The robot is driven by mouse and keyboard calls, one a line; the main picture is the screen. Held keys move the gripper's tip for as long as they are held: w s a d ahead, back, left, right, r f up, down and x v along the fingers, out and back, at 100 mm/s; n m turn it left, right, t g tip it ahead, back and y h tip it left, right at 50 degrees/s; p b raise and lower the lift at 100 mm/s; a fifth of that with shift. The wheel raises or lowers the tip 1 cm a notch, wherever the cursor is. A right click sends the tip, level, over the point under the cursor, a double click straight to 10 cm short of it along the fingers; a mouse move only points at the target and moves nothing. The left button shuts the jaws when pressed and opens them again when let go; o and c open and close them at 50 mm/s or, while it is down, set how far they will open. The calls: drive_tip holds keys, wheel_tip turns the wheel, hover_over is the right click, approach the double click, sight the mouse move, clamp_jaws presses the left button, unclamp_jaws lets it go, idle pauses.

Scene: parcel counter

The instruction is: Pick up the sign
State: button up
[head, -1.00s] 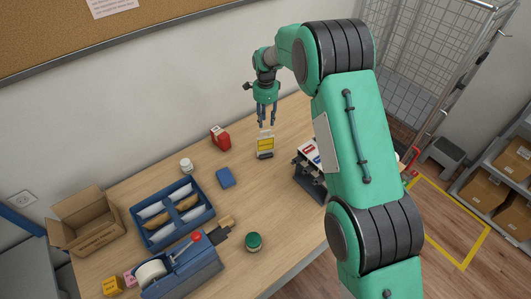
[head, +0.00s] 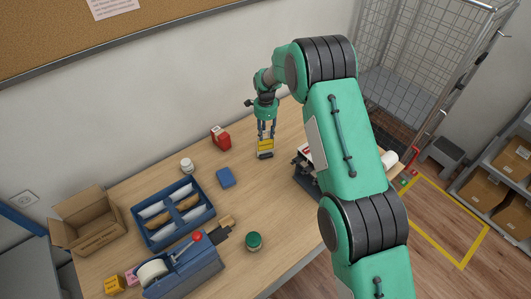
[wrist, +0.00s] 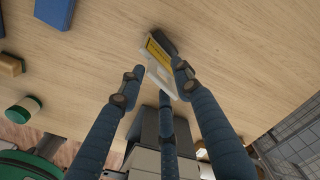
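The sign is a small upright plate with a yellow panel on a dark base (head: 265,148), standing on the wooden counter. It also shows in the wrist view as the sign (wrist: 158,57), with its pale top edge toward my fingers. My gripper (head: 266,131) is directly above the sign, pointing down, with its fingertips around the level of the sign's top. In the wrist view my gripper (wrist: 158,78) has its blue fingers spread apart on both sides of the sign's upper part. I cannot tell whether any finger touches it.
A red box (head: 220,138), a white bottle (head: 187,165) and a blue box (head: 225,177) stand left of the sign. A dark rack (head: 306,170) stands to the right, partly behind my arm. A blue tray (head: 153,240) with envelopes is farther left. The counter around the sign is clear.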

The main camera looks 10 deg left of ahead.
sight(266, 143)
drive_tip(key=shift+f, duration=0.1)
idle(0.3)
drive_tip(key=shift+f+p, duration=0.65)
drive_tip(key=shift+f, duration=1.85)
drive_tip(key=shift+c, duration=0.5)
clamp_jaws()
